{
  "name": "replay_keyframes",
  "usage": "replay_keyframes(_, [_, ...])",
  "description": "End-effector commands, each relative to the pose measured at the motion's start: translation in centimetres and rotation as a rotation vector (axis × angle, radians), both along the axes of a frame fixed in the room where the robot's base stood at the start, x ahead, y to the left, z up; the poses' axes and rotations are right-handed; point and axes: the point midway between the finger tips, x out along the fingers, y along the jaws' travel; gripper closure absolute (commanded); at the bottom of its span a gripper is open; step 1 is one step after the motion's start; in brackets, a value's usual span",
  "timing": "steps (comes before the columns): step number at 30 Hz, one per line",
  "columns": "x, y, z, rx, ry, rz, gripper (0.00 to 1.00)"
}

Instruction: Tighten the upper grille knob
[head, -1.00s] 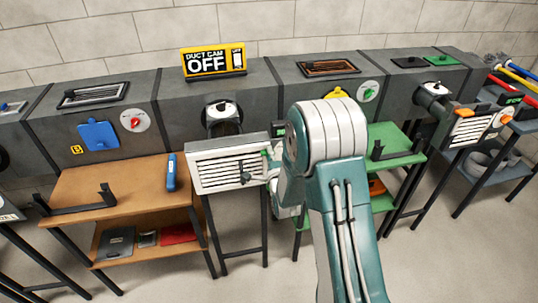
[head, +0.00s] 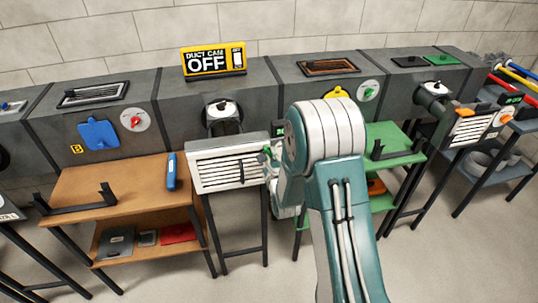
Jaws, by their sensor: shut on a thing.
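The white slatted grille (head: 215,176) sits at the front of the duct in the middle, below a round dark opening. My gripper (head: 267,158) is at the grille's upper right edge, partly hidden by my own arm. It is shut on the upper grille knob, which its fingers mostly cover. A small dark lever-like part (head: 242,172) stands upright on the grille, left of and below my gripper. Whether the held knob is tight cannot be seen.
A yellow and black sign (head: 213,62) on the duct reads "DUCT CAM OFF". A brown bench (head: 110,180) with a blue tool (head: 171,172) stands left. A green bench (head: 395,138) stands right, behind my arm. Another grille (head: 468,132) is farther right.

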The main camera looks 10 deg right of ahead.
Motion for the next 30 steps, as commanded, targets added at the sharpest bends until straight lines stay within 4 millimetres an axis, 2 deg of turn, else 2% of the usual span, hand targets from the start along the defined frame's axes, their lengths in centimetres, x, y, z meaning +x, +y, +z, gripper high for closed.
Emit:
replay_keyframes(1, [-0.2, -0.05, -0.64, 0.038, 0.018, -0.002, 1.0])
replay_keyframes(12, [-0.22, 0.14, -0.7, 0.269, 0.018, -0.001, 1.0])
replay_keyframes(30, [-0.2, 0.29, -0.66, 0.346, 0.018, 0.0, 1.0])
